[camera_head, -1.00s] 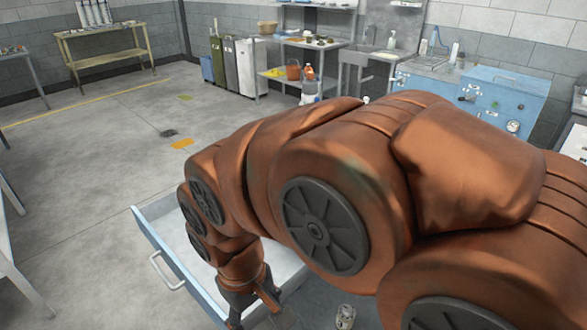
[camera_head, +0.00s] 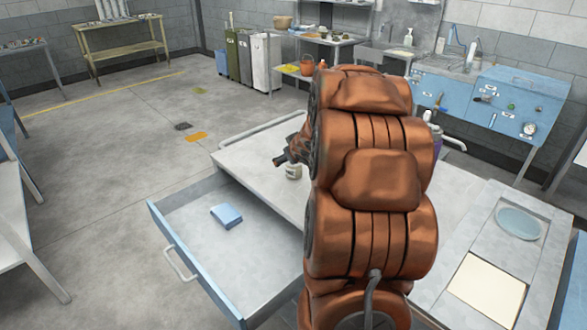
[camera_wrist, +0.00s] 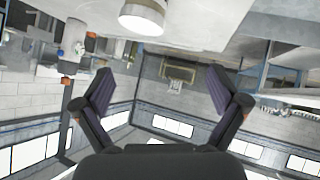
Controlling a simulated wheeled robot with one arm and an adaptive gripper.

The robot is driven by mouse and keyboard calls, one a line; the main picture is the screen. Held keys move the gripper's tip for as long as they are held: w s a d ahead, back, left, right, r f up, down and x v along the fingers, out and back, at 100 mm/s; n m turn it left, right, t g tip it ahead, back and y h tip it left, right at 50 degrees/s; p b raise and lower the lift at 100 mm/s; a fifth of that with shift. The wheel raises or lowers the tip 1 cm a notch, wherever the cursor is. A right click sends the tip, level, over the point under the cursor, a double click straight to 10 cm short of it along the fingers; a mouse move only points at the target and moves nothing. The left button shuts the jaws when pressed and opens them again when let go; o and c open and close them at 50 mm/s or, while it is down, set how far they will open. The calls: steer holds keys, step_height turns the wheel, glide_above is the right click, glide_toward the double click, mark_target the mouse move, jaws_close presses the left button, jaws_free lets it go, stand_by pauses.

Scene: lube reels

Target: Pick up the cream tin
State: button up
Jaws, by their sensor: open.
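A small cream tin (camera_head: 293,171) stands on the grey top of the cart, left of my arm in the head view. My gripper (camera_head: 283,158) is beside and just above it, and partly covers it. In the wrist view a pale round tin (camera_wrist: 143,17), apparently the same one, shows at the top edge, partly cut off. It lies outside the space between my open, empty fingers (camera_wrist: 160,92). Whether a finger touches the tin in the head view I cannot tell.
An open drawer (camera_head: 170,240) below the cart top (camera_head: 258,150) holds a blue block (camera_head: 227,215). A purple bottle (camera_head: 437,140) stands partly hidden behind my arm. A cream panel (camera_head: 487,288) and a round blue dish (camera_head: 519,223) are at right.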

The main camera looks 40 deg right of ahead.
mark_target(294, 167)
steer(key=d+f+t+y, duration=0.1)
steer(key=s+d+f+t+y, duration=0.1)
steer(key=d+f+y, duration=0.1)
steer(key=s+d+f+n+t+y+p, duration=0.1)
steer(key=d+t, duration=0.1)
steer(key=shift+d+f+y, duration=0.15)
steer(key=shift+d+y, duration=0.1)
steer(key=shift+y, duration=0.05)
steer(key=shift+x, duration=1.3)
steer(key=shift+d+p+x, duration=0.15)
steer(key=shift+p+x, duration=0.4)
steer(key=shift+x, duration=0.75)
steer(key=shift+d+p+x, duration=0.15)
steer(key=shift+p+x, duration=0.35)
steer(key=shift+x, duration=0.8)
steer(key=c, duration=1.4)
